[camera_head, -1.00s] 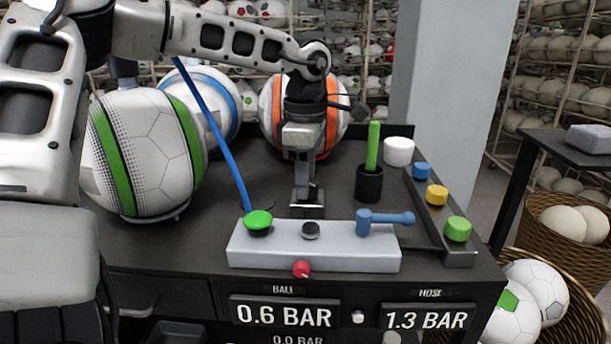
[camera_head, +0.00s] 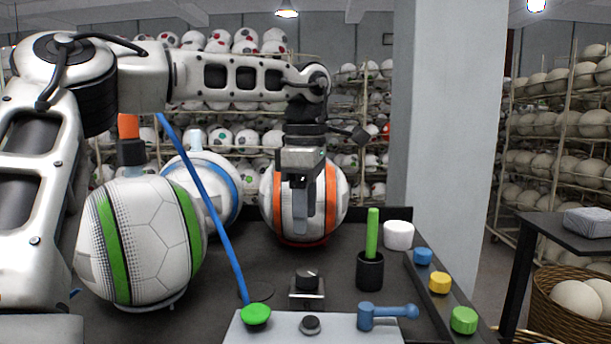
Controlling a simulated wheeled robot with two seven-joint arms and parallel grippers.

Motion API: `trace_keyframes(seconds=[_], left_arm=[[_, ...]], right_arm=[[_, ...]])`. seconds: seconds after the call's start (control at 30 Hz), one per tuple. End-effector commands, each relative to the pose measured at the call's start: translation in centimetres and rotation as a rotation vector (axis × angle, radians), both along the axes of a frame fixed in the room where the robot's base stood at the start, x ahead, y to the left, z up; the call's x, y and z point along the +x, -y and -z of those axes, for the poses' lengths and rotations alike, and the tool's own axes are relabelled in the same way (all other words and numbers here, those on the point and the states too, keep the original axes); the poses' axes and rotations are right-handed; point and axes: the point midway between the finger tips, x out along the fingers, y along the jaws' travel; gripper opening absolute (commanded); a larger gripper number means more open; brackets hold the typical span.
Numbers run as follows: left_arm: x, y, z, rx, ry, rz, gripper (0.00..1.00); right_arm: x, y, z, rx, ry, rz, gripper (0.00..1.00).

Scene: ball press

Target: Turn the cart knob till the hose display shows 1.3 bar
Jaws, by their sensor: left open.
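The black knob (camera_head: 307,280) with a white pointer mark sits on a small metal-edged base on the dark cart top (camera_head: 210,305). My left gripper (camera_head: 301,222) hangs from above, with its fingers pointing down. It is open, clear above the knob and not touching it, in front of the white and orange ball (camera_head: 337,205). The hose display is outside the view now. My right gripper is not in view.
A green stick (camera_head: 372,235) stands in a black cup. A blue hose (camera_head: 205,200) crosses beside the green-striped ball (camera_head: 150,240).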

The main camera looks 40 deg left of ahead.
Motion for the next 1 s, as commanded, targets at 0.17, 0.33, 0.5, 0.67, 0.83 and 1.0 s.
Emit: trace_keyframes(seconds=[0.17, 0.33, 0.5, 0.67, 0.83, 1.0], left_arm=[[0.0, 0.1, -3.7, 0.001, 0.003, 0.0, 0.57], [0.0, 0.0, -5.4, 0.001, 0.001, 0.0, 0.57], [0.0, 0.0, -5.8, -0.001, 0.001, 0.001, 0.57], [0.0, 0.0, -5.8, -0.001, 0.001, 0.001, 0.57], [0.0, 0.0, -5.8, 0.0, 0.0, 0.001, 0.57], [0.0, 0.0, -5.8, -0.001, 0.001, 0.0, 0.57]], right_arm=[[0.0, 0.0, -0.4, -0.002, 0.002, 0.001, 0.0], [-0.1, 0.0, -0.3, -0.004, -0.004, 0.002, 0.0], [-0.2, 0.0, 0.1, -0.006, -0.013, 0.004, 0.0], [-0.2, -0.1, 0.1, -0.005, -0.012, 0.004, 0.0], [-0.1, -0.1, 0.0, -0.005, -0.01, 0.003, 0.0], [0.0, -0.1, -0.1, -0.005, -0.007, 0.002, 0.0]])
